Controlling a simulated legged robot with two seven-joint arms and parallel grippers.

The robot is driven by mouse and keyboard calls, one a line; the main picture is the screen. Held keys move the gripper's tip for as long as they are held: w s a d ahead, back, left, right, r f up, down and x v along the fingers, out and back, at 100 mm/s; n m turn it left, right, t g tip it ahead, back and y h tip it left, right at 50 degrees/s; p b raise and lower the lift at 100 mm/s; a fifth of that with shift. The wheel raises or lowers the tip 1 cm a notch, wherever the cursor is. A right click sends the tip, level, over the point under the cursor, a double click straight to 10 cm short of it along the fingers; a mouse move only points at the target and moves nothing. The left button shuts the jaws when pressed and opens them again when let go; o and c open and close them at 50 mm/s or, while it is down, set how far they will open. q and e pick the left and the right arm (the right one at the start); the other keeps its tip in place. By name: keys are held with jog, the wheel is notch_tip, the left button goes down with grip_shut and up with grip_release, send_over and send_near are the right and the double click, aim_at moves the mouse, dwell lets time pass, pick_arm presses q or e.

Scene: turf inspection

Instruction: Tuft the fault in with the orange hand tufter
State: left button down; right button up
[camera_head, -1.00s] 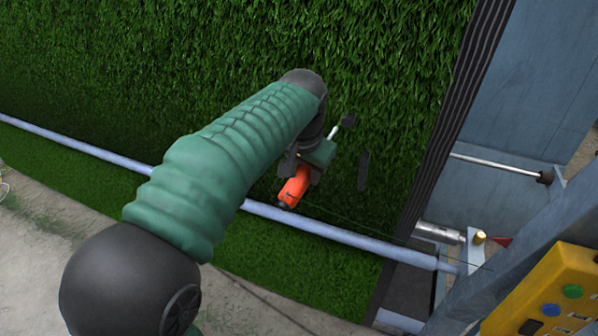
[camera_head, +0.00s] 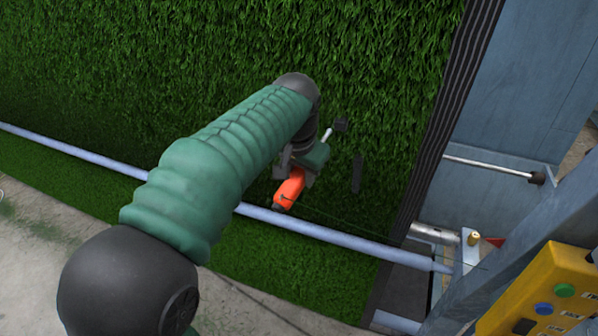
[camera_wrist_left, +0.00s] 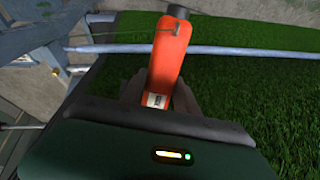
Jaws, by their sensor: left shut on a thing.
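The orange hand tufter (camera_head: 288,190) is in my left gripper (camera_head: 299,174), in front of the green turf (camera_head: 210,50). In the left wrist view the tufter (camera_wrist_left: 169,52) stands up between the two dark fingers (camera_wrist_left: 158,98), which are closed on it. A thin dark line runs from the tufter toward the right. My right gripper is out of view.
A pale blue bar (camera_head: 330,231) crosses low in front of the turf. Dark ribbed edging (camera_head: 452,110) bounds the turf on the right. Beyond it stand a blue-grey metal frame (camera_head: 520,80) and a yellow box with coloured buttons (camera_head: 560,290). Concrete floor shows lower left.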

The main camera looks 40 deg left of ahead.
pick_arm(q)
jog(key=shift+w+r, duration=0.1)
jog(key=shift+r, duration=0.05)
jog(key=shift+w+a+p, duration=0.25)
jog(key=shift+w+p, duration=0.15)
jog(key=shift+p, duration=0.05)
jog(key=shift+w+r+p, duration=0.2)
jog(key=shift+w+p, duration=0.15)
jog(key=shift+w+a+r+p, duration=0.15)
jog(key=shift+w+p, duration=0.45)
jog(key=shift+p, duration=0.05)
dwell(0.3)
jog(key=shift+w+d, duration=0.2)
jog(key=shift+d, duration=0.75)
jog(key=shift+s+a+p, duration=0.2)
jog(key=shift+a+p, duration=0.1)
jog(key=shift+a, duration=0.7)
